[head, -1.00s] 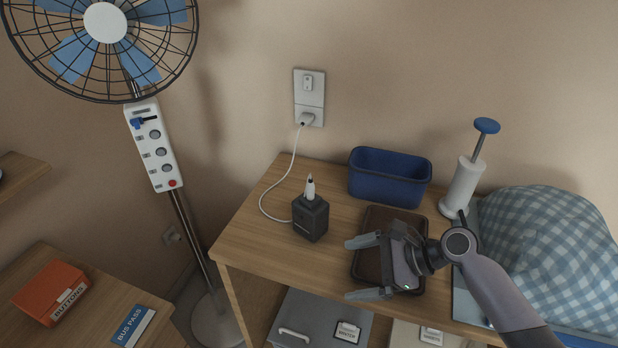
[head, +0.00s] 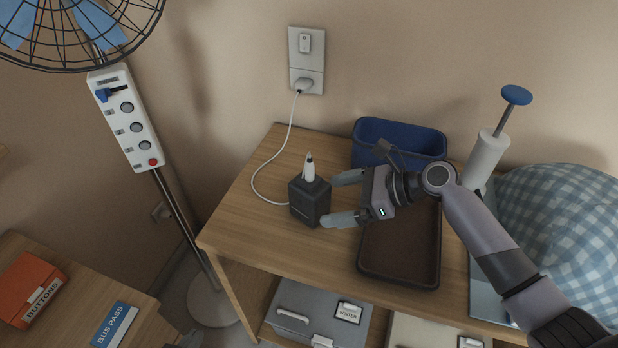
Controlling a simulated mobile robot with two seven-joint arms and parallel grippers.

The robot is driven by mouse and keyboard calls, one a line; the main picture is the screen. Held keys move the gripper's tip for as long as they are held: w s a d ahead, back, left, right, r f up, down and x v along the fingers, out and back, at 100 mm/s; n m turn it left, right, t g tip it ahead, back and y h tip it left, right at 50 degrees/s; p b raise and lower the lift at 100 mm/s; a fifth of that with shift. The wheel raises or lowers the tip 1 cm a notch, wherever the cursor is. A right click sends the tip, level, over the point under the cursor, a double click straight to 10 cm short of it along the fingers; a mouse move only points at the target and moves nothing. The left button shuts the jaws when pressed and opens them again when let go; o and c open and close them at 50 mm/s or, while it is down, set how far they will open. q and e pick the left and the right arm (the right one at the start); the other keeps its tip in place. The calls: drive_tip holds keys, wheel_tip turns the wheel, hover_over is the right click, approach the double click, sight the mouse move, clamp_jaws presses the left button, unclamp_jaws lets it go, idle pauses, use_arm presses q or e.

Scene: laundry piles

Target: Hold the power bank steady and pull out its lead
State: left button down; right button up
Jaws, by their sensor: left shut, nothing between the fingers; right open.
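The power bank appears to be the dark box (head: 308,208) standing on the wooden table, with a white pointed piece (head: 309,172) upright on its top. A white lead (head: 255,178) runs from the wall socket and curves down to the box's left side. My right gripper (head: 332,199) is open at the box's right side, fingers pointing left. Its near fingertip is by the box's front right corner; I cannot tell whether it touches.
A wall socket (head: 307,73) holds the lead's plug. The fan stand (head: 180,225) is left. The table is clear in front of the box.

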sight(329, 200)
drive_tip(key=shift+b+x, duration=0.7)
drive_tip(key=shift+x, duration=0.4)
drive_tip(key=shift+p+x, duration=0.3)
drive_tip(key=shift+x, duration=0.7)
use_arm(q)
drive_tip(key=shift+f, duration=0.85)
use_arm(e)
drive_tip(key=shift+x, duration=0.75)
drive_tip(key=c, duration=0.5)
use_arm(q)
drive_tip(key=shift+w, duration=0.1)
